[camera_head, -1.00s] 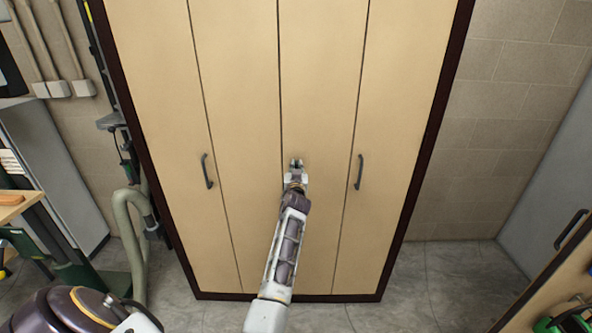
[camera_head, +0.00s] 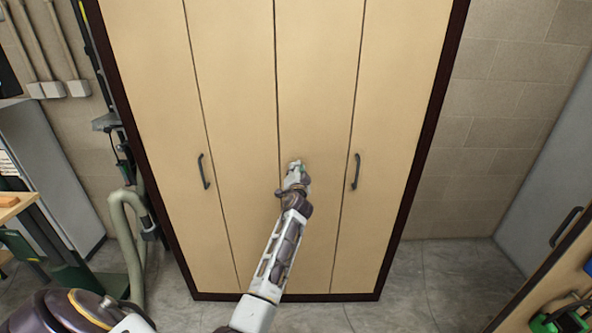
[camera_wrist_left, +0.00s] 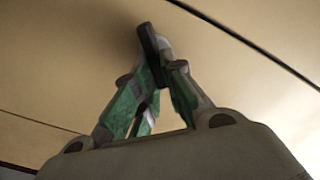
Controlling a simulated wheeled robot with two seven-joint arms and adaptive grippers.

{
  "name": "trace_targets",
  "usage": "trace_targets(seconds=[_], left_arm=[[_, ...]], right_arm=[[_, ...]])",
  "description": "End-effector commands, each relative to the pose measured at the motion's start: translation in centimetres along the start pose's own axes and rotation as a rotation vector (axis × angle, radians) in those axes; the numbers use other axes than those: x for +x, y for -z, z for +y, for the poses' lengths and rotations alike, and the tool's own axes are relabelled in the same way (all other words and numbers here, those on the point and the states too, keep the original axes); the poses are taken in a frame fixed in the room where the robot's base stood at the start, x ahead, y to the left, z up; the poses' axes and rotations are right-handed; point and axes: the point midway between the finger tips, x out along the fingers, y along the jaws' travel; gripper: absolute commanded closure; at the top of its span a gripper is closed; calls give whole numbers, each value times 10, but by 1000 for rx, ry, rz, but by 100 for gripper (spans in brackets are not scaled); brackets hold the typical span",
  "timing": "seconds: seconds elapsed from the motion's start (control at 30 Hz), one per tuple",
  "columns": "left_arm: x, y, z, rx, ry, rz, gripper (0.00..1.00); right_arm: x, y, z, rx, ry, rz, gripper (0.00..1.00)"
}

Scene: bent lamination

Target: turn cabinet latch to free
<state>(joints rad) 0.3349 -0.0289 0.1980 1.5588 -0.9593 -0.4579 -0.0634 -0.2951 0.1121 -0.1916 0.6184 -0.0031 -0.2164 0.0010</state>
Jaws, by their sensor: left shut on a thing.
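The tall cabinet (camera_head: 315,90) has pale wood doors in a dark brown frame, and its doors look closed. My left gripper (camera_head: 295,165) is at the door front near the centre seam, between the two dark handles. In the left wrist view, the green and grey fingers (camera_wrist_left: 157,70) are shut on a small dark latch (camera_wrist_left: 149,45) that stands out from the pale door. The fingers hide part of the latch, and in the head view the gripper covers it. My right gripper is in neither view.
Dark handles sit on the left door (camera_head: 203,171) and the right door (camera_head: 356,172). A grey-green hose (camera_head: 131,240) stands left of the cabinet. The floor (camera_head: 440,275) right of the cabinet is clear.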

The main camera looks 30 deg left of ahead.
Motion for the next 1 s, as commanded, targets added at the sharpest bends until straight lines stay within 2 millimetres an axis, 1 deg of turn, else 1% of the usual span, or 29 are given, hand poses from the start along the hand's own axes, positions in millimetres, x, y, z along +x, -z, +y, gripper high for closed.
trace_targets(seconds=[0.27,0.5,0.67,0.8,0.9,1.0], left_arm=[[0,0,5,267,-1,2,100],[0,-2,10,482,-2,1,100],[0,-3,12,593,-2,1,100],[0,-4,13,660,-2,1,100],[0,-4,14,691,-2,2,100],[0,-5,15,708,-2,1,100]], right_arm=[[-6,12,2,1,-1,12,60],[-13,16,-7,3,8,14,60],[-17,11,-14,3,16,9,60],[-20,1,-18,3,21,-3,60],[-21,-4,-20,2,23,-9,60],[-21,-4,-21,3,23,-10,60]])
